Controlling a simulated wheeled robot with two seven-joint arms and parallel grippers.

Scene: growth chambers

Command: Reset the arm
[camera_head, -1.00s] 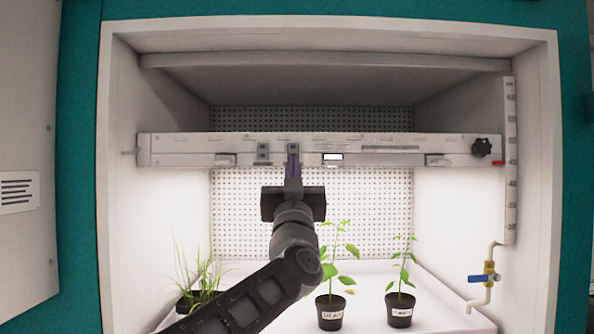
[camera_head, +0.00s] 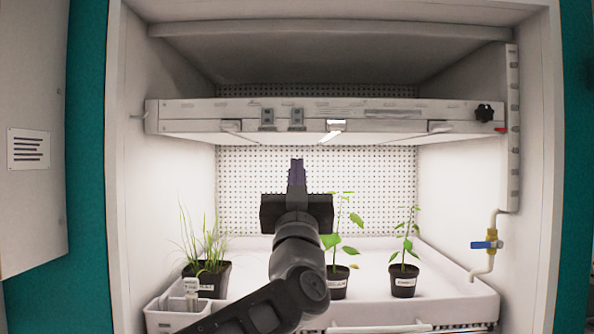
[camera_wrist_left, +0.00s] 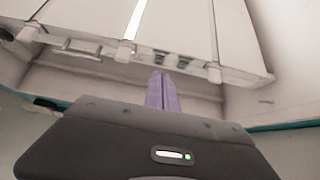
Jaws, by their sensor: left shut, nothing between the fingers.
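My left arm reaches up into the middle of the open growth chamber. My left gripper (camera_head: 297,163) is shut and empty, its purple fingers together and pointing at the back of the chamber. It stands below the light bar (camera_head: 375,112) in the head view and apart from it. In the left wrist view, the closed fingers (camera_wrist_left: 161,90) show in front of the underside of the light panel (camera_wrist_left: 185,35) and its switches (camera_wrist_left: 172,58). My right gripper is not in view.
A grassy plant (camera_head: 207,275) stands at the left beside a white caddy (camera_head: 165,315). Two leafy potted plants (camera_head: 338,285) (camera_head: 404,283) stand on the white tray (camera_head: 462,285) at the right. A tap with a blue handle (camera_head: 486,245) is on the right wall. A black knob (camera_head: 484,113) sits at the bar's right end.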

